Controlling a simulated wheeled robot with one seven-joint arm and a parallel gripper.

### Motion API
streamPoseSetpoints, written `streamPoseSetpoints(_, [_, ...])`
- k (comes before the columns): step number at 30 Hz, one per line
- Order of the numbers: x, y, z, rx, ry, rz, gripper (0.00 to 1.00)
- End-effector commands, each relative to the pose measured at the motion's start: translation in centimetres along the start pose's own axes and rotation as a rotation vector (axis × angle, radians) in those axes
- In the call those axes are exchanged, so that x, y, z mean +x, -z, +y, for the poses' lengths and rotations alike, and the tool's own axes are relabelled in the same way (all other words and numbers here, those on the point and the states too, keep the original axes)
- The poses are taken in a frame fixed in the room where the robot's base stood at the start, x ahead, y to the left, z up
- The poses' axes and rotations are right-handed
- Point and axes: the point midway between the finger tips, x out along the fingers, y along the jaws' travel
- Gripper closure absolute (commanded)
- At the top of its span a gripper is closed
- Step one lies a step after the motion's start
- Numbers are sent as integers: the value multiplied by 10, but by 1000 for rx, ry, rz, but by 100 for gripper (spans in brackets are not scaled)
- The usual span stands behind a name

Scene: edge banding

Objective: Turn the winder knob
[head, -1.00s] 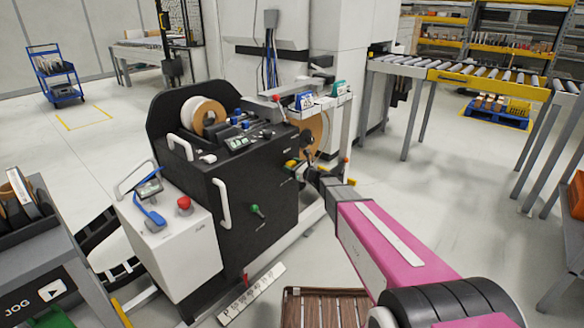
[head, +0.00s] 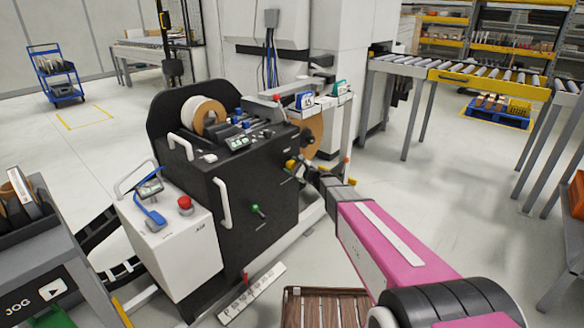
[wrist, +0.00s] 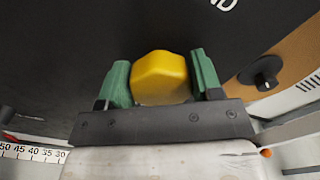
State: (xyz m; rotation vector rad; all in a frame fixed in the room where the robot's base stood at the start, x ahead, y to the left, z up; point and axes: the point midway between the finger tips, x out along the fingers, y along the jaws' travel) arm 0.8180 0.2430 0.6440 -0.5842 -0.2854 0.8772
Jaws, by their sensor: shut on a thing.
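The winder knob (wrist: 160,77) is yellow with flattened sides and sits on the dark face of the black machine (head: 240,190). My gripper (wrist: 162,82) has its green fingers on the knob's left and right sides, shut on it. In the head view the knob (head: 290,165) is a small yellow spot on the machine's right side, with my gripper (head: 300,168) at it. The far side of the knob and its shaft are hidden.
A brown roll (head: 312,135) hangs right of the knob; its black hub (wrist: 262,75) shows in the wrist view. A white control box (head: 170,240) with a red button stands at left. A brown slatted crate (head: 322,308) is on the floor. Open floor lies right of my arm.

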Motion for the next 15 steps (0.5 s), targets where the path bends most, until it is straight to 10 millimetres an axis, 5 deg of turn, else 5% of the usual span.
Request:
streamPoseSetpoints(7, [-1,0,1,-1,-1,1,64])
streamPoseSetpoints(8, [-1,0,1,-1,-1,1,38])
streamPoseSetpoints(10, [-1,0,0,0,-1,1,17])
streamPoseSetpoints(15, [0,0,0,0,-1,0,17])
